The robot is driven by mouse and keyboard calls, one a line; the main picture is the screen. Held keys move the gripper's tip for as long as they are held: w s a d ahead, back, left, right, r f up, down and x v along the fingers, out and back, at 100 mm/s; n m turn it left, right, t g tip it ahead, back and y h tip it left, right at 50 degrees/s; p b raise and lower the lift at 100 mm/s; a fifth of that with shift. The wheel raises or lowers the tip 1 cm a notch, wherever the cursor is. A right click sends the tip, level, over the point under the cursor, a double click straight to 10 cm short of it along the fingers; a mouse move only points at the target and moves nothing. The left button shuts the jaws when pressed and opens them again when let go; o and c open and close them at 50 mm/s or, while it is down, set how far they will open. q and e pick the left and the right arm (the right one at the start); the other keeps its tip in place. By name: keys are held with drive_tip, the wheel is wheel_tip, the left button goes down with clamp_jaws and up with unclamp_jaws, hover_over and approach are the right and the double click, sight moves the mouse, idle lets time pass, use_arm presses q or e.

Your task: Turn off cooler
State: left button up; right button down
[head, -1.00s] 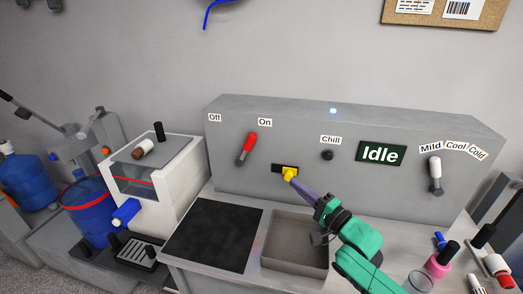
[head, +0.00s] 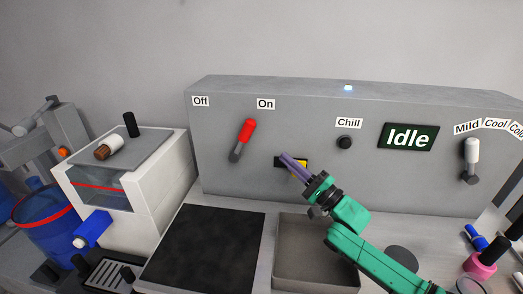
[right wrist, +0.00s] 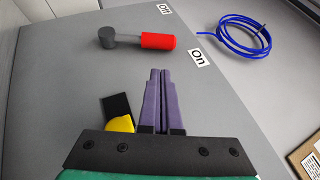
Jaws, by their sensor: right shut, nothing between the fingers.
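The cooler (head: 225,120) is a long grey box with a red-handled lever (head: 246,133) on its front. The lever tilts up toward the "On" label (head: 265,104); the "Off" label (head: 201,101) is to its left. The lever also shows in the right wrist view (right wrist: 158,40), beyond my fingertips. The display (head: 408,137) reads "Idle". My right gripper (head: 283,156) is shut and empty, its purple fingers in front of the panel, right of the lever and apart from it. They partly cover a yellow piece (head: 300,163) in a black slot. My left gripper is out of view.
A black "Chill" knob (head: 344,142) and a white-handled Mild/Cool/Cold lever (head: 472,155) are further right. Below are a black mat (head: 205,250) and a grey tray (head: 285,265). A white box machine (head: 160,170) stands left. The space before the red lever is clear.

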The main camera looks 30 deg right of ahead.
sight(242, 141)
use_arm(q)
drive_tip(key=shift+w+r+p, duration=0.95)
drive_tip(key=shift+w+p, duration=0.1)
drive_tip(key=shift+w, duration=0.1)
use_arm(e)
drive_tip(key=x, duration=1)
drive_tip(key=shift+w+f, duration=0.2)
drive_tip(key=shift+w, duration=0.15)
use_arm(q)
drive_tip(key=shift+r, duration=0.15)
use_arm(e)
drive_tip(key=shift+r, duration=0.1)
